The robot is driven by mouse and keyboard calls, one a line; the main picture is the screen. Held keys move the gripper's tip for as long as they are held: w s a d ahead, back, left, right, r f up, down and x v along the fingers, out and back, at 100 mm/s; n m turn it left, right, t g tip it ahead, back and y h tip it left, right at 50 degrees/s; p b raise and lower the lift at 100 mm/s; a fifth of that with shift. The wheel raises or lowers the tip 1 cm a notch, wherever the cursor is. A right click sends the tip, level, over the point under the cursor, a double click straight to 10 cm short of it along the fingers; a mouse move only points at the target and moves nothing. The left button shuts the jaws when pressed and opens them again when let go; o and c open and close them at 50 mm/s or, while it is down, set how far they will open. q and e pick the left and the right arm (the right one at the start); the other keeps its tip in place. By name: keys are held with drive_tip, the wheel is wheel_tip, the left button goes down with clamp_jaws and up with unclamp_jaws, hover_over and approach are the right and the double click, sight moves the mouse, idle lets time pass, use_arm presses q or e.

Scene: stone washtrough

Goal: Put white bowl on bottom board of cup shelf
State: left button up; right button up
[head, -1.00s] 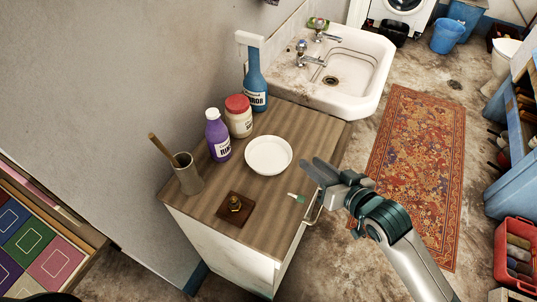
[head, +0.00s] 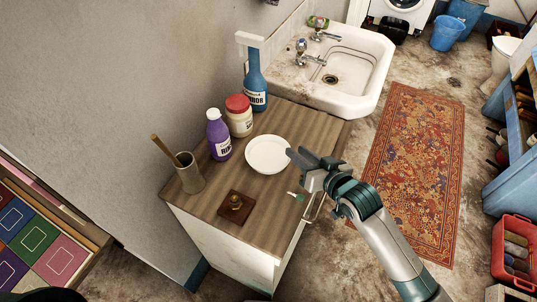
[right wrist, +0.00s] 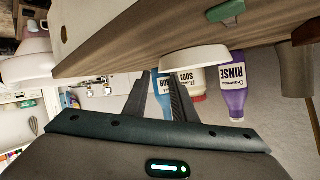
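The white bowl (head: 268,155) stands upright and empty on the wooden top of the cabinet (head: 262,215). My right gripper (head: 300,156) is open, with its fingertips at the bowl's right rim. In the right wrist view the picture is turned over, and the bowl (right wrist: 195,60) shows just beyond the fingertips (right wrist: 160,73), with a gap between the fingers. I cannot tell whether a finger touches the rim. My left gripper is out of view. I cannot make out a cup shelf in these views.
Behind the bowl stand a purple bottle (head: 219,138), a red-lidded jar (head: 239,118) and a blue bottle (head: 255,85). A grey holder with a stick (head: 189,175) and a brown square block (head: 236,207) are left and front. A sink (head: 345,75) adjoins the cabinet.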

sight(268, 155)
drive_tip(key=shift+p+x, duration=0.55)
drive_tip(key=shift+x, duration=1.5)
drive_tip(key=shift+c, duration=0.3)
clamp_jaws()
